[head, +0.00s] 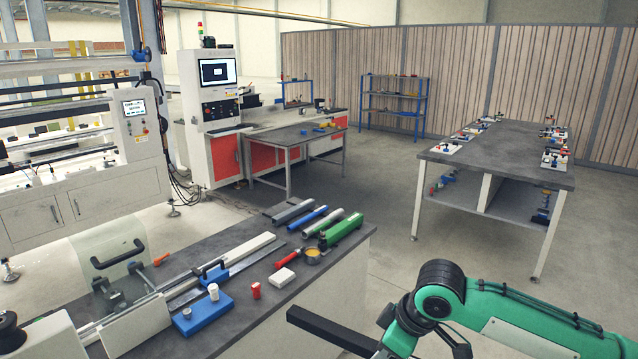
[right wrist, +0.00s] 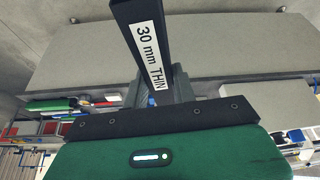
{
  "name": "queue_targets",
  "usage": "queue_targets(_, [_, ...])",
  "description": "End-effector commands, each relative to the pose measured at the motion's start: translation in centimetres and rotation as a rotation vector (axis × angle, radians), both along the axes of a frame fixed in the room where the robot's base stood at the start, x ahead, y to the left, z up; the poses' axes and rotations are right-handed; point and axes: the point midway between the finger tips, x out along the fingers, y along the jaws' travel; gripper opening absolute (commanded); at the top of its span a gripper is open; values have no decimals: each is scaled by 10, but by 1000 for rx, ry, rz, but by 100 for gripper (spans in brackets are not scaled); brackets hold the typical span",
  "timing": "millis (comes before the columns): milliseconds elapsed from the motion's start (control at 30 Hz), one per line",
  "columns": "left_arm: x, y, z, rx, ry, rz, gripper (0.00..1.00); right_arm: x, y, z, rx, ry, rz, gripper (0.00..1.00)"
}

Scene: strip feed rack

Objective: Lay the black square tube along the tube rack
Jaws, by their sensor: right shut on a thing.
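The black square tube (head: 330,328) is in the lower right of the head view, held out to the left over the floor, beyond the bench's right end. In the right wrist view the tube (right wrist: 133,14) carries a white label reading "30 mm THIN". My right gripper (right wrist: 158,95) is shut on the tube, and the tube sticks out past its fingers. In the head view its fingers are mostly hidden by my green arm. Several tubes, grey (head: 293,211), blue (head: 308,219) and pale (head: 322,224), lie side by side on the bench. I cannot tell a separate tube rack. My left gripper is not in view.
The grey bench (head: 240,300) also bears a green tool (head: 343,230), a blue block (head: 203,314), a white box (head: 282,277), a round tin (head: 313,256) and a long rail with a black handle. A table (head: 500,165) stands at the back right. Floor between is clear.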

Motion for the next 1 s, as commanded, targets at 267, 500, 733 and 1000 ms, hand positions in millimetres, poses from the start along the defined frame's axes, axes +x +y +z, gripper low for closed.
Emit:
queue_targets(267, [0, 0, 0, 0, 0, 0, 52, -17, -40, -9, 0, -2, -416, 0])
queue_targets(500, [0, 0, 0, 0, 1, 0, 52, -32, -70, -12, 1, -3, -761, 0])
queue_targets(733, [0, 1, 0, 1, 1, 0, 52, -42, -88, -12, 1, -1, -976, 0])
queue_targets(1000, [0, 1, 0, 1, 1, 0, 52, -46, -92, -12, 3, 2, -1031, 0])
